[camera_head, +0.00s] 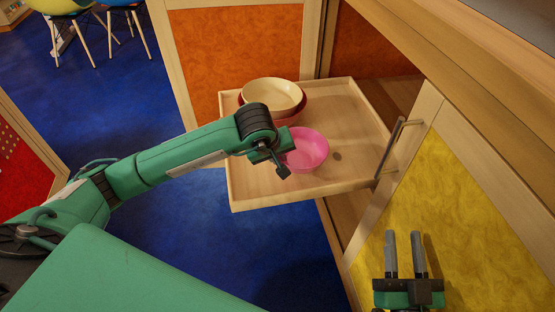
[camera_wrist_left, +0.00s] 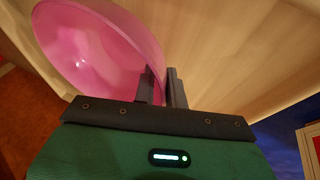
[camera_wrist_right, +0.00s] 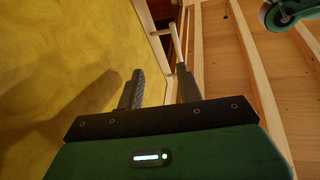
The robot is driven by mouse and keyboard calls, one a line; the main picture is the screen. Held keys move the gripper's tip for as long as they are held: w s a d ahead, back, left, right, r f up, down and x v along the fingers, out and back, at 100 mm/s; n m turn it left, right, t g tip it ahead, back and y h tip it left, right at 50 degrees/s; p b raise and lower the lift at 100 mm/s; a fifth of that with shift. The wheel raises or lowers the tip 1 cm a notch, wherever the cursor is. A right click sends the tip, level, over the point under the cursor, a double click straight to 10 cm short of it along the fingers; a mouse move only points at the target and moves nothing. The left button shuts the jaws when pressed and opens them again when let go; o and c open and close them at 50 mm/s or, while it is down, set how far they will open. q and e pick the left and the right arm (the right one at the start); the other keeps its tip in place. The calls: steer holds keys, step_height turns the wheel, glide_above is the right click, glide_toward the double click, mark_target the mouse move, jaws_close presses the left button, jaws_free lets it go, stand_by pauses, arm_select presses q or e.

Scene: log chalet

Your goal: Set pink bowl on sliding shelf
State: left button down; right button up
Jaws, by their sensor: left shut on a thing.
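The pink bowl (camera_head: 308,150) is over the front part of the pulled-out wooden sliding shelf (camera_head: 270,190). My left gripper (camera_head: 285,163) is shut on the bowl's left rim. In the left wrist view the bowl (camera_wrist_left: 95,50) is tilted in the picture, with its rim between the two fingers (camera_wrist_left: 163,88). I cannot tell whether the bowl's base touches the shelf. My right gripper (camera_head: 405,255) is open and empty in front of the yellow door; its parted fingers also show in the right wrist view (camera_wrist_right: 160,90).
A cream bowl (camera_head: 273,93) sits in a red bowl (camera_head: 300,112) at the back left of the shelf. A metal handle (camera_head: 389,150) is on the yellow door (camera_head: 440,190) to the shelf's right. The shelf's right half is mostly bare. Chairs (camera_head: 100,12) stand far back left.

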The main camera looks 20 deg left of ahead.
arm_select(q)
steer(key=shift+f, duration=0.45)
arm_select(e)
steer(key=shift+d+r, duration=0.15)
steer(key=shift+r, duration=0.3)
steer(key=shift+t, duration=0.3)
steer(key=shift+d+r+t, duration=0.1)
steer(key=shift+r+t, duration=0.2)
steer(key=shift+r, duration=0.05)
arm_select(q)
steer(key=c, duration=1.4)
jaws_free()
steer(key=shift+f, duration=0.1)
steer(key=shift+c, duration=0.2)
arm_select(e)
steer(key=shift+r, duration=0.1)
steer(key=shift+w, duration=0.1)
